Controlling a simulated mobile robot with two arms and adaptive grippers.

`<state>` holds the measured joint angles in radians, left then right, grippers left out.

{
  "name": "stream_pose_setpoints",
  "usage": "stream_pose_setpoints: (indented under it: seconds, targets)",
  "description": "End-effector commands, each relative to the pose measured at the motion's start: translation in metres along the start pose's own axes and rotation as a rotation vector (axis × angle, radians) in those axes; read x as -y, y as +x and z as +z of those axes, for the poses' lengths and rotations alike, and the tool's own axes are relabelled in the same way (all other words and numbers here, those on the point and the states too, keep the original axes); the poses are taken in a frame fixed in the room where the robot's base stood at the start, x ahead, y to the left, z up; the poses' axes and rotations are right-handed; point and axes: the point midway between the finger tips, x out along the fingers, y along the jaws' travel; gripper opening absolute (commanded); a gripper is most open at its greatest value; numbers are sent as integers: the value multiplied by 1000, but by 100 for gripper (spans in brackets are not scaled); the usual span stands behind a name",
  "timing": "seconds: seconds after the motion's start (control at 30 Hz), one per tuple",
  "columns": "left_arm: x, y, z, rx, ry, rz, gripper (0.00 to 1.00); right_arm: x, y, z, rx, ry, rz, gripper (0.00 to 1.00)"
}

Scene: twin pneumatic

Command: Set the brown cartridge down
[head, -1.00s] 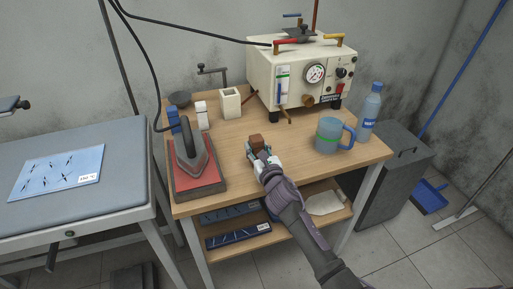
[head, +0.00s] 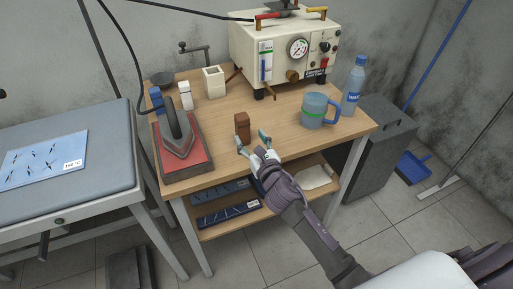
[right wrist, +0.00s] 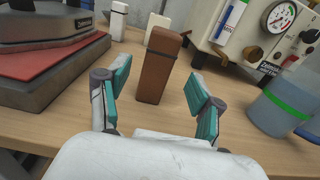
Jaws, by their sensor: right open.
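The brown cartridge (head: 242,126) stands upright on the wooden table, near its front edge. It also shows in the right wrist view (right wrist: 160,68), with a dark band near its top. My right gripper (head: 253,143) is open at the front edge of the table, on the near side of the cartridge. In the right wrist view its teal-padded fingers (right wrist: 157,92) are spread wide, with the cartridge standing between and just beyond them, and gaps show on both sides. My left gripper is not in view.
An iron (head: 177,132) rests on a red pad (head: 186,164) left of the cartridge. A blue mug (head: 315,111) and a bottle (head: 354,86) stand to the right. A cream machine (head: 284,50) and a white holder (head: 214,83) stand behind. The table's middle is clear.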

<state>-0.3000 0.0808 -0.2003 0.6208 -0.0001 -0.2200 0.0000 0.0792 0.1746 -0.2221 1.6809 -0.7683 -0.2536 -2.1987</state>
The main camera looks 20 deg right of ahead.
Motion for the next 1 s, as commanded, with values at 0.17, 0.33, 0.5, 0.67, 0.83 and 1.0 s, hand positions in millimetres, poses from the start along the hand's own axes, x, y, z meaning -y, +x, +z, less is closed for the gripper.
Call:
stream_pose_setpoints:
  seconds: [0.17,0.33,0.5,0.67,0.83,1.0]
  targets:
    - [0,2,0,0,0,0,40,0,-33,-1,-1,0,1,66]
    - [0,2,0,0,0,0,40,0,-47,0,0,-1,0,66]
    - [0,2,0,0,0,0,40,0,-49,0,1,-1,0,66]
    - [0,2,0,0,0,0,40,-1,-50,-1,-4,39,2,66]
    - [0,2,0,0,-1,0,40,-11,-60,-13,-44,445,17,66]
    - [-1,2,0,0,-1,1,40,-25,-76,-39,-128,1077,-1,66]
